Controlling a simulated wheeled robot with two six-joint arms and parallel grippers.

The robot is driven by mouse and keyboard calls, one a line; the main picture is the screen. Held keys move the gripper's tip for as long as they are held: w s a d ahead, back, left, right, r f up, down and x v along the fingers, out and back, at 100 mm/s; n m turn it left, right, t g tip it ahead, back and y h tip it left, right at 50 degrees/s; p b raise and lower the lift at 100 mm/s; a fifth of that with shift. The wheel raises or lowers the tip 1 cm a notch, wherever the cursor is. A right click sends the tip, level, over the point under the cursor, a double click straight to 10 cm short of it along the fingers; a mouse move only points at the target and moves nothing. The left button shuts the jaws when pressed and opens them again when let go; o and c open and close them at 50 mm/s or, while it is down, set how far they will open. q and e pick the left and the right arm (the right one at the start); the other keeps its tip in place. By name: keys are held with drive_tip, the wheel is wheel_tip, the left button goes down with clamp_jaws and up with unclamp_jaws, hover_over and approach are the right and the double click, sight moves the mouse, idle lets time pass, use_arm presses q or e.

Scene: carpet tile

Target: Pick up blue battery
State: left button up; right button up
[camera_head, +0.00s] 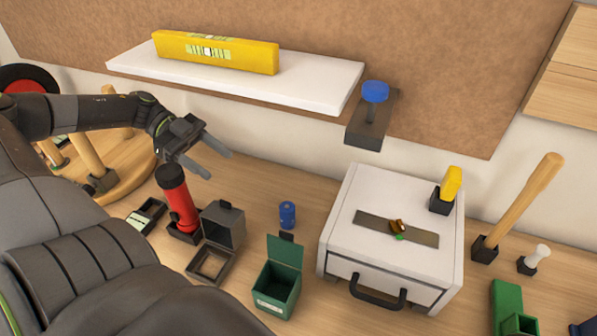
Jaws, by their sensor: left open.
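The blue battery (287,215) is a small upright cylinder on the wooden table, behind the open green box (278,287). My left gripper (218,163) is open and empty. It is in the air to the upper left of the battery, near the top of the red flashlight-like cylinder (178,197), and does not touch the battery. My right gripper is not in view.
A white shelf (318,87) with a yellow level (252,57) hangs above.

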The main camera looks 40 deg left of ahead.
use_arm(q)
drive_tip(key=b, duration=0.3)
approach(280, 207)
drive_tip(key=d+f, duration=0.1)
drive_tip(key=w+d+f, duration=0.1)
drive_tip(key=shift+d+f, duration=0.1)
drive_tip(key=shift+f, duration=0.2)
drive_tip(key=shift+x, duration=0.9)
drive_tip(key=b+x, duration=0.1)
drive_tip(key=x, duration=0.2)
drive_tip(key=shift+w+d+r, duration=0.1)
drive_tip(key=shift+w+d, duration=0.05)
drive_tip(key=shift+d, duration=0.05)
drive_tip(key=shift+w+d+b, duration=0.15)
drive_tip(key=shift+d+b, duration=0.15)
drive_tip(key=shift+d, duration=0.2)
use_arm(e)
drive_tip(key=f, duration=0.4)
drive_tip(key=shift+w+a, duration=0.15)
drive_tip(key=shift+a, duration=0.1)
use_arm(q)
drive_tip(key=c, duration=1)
drive_tip(key=shift+c, duration=0.6)
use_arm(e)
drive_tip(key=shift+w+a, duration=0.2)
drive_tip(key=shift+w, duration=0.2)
